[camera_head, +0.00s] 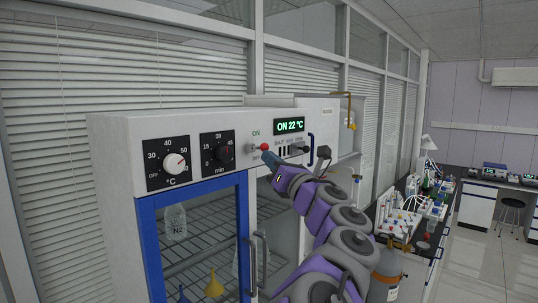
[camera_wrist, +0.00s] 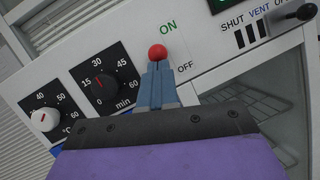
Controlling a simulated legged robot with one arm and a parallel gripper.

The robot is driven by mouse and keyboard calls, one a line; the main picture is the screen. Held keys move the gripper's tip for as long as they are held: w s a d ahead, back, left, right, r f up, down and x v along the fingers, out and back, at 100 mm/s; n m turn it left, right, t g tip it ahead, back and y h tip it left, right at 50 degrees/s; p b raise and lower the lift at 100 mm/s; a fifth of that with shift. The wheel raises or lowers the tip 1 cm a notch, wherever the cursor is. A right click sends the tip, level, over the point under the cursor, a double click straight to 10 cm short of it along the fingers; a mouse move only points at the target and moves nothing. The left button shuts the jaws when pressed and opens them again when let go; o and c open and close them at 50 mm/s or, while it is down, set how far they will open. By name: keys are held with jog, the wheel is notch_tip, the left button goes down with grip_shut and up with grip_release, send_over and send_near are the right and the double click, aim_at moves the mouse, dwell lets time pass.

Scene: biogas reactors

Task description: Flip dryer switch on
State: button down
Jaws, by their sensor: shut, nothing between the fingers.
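The dryer (camera_head: 130,125) is a white cabinet with a blue-framed glass door. Its switch is a short lever with a red ball knob (camera_head: 265,147), between an ON label above and an OFF label below. The red knob also shows in the wrist view (camera_wrist: 157,52). The dryer's display (camera_head: 289,126) is lit green and reads "ON 22 °C". My gripper (camera_head: 265,155) is shut and empty, its tips just below the knob. In the wrist view the fingertips (camera_wrist: 158,68) appear right at the knob's underside; I cannot tell whether they touch. The lever's stem is mostly hidden there.
A temperature dial (camera_head: 175,162) and a minutes dial (camera_head: 223,153) sit left of the switch. A black vent lever (camera_head: 300,149) juts out at the right. Door handles (camera_head: 254,265) stand out below. A cluttered bench (camera_head: 400,220) is at right, with open floor beyond.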

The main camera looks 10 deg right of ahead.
jog(key=shift+w+a+r, duration=0.1)
jog(key=shift+a+r, duration=0.05)
jog(key=shift+r, duration=0.9)
jog(key=shift+w+a+r, duration=0.1)
jog(key=shift+r, duration=1)
